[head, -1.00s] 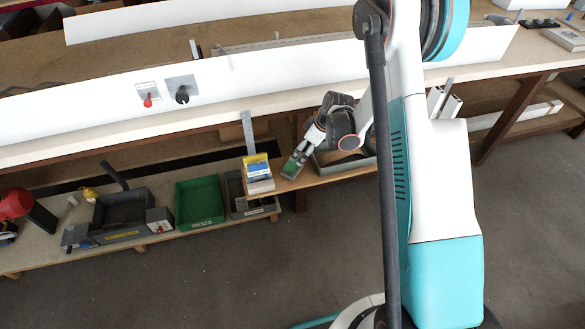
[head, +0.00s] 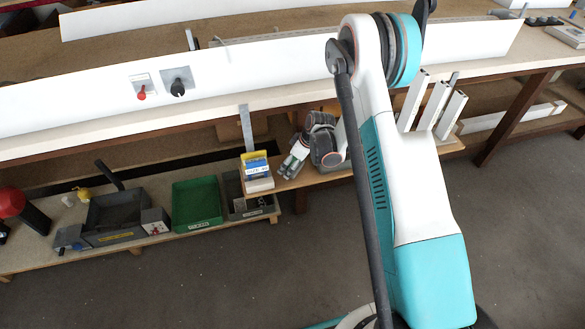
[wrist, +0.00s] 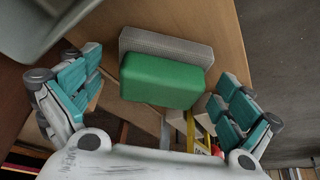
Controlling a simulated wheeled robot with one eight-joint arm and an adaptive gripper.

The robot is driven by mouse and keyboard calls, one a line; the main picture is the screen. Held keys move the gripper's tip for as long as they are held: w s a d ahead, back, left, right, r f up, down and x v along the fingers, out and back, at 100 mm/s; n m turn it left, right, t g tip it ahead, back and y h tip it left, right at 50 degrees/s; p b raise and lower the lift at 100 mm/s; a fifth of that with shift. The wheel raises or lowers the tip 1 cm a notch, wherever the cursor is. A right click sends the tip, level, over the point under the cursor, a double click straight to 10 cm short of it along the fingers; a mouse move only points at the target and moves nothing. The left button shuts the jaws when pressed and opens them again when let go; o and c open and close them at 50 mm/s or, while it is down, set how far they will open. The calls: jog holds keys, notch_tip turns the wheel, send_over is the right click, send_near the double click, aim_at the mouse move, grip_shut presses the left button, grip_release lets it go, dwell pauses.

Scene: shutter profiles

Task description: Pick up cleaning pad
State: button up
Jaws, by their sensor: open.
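The cleaning pad (wrist: 160,80) shows in the middle of the wrist view as a green block with a grey layer behind it. It is on or just above a brown wooden shelf surface; contact is hard to judge. My gripper (wrist: 160,66) is open, with one teal-padded finger on each side of the pad and visible gaps between. In the head view my gripper (head: 296,160) is low over the small wooden shelf, right of the yellow and blue box (head: 257,170). I cannot make out the pad there.
The box stands at the shelf's left end, with a grey upright strip (head: 246,128) behind it. A green tray (head: 197,203) and dark bins are on the lower shelf to the left. White profiles (head: 436,103) stand to the right. The workbench edge runs above my gripper.

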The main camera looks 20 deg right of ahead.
jog(key=c, duration=1.3)
jog(key=shift+o, duration=0.2)
jog(key=shift+r, duration=0.15)
notch_tip(320, 180, up, 20)
jog(key=p, duration=0.7)
